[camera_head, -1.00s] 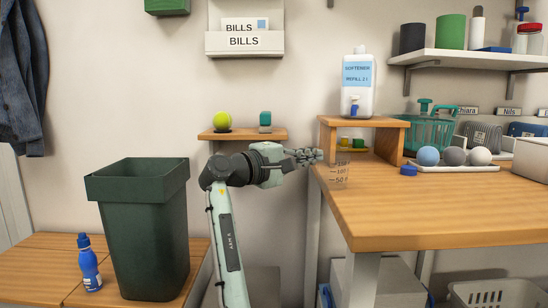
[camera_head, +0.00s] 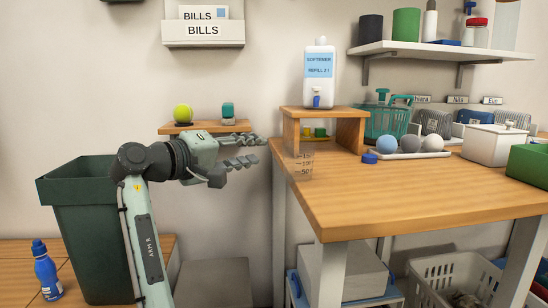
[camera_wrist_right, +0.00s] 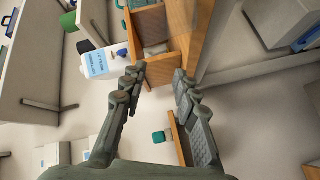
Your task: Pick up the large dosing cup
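The large dosing cup (camera_head: 303,165) is clear, with dark measuring marks. It stands upright at the left end of the wooden table top. My right gripper (camera_head: 252,152) is to the left of the cup, apart from it, with its fingers pointing right toward it. The fingers are spread and nothing is between them; the right wrist view shows the open gripper (camera_wrist_right: 160,82) too. I cannot make out the cup in the wrist view. My left gripper is not in view.
The wooden table (camera_head: 400,195) carries a small riser (camera_head: 350,130) with a softener jug (camera_head: 319,75) behind the cup. A small wall shelf (camera_head: 205,127) is behind my gripper; a dark green bin (camera_head: 80,235) stands left.

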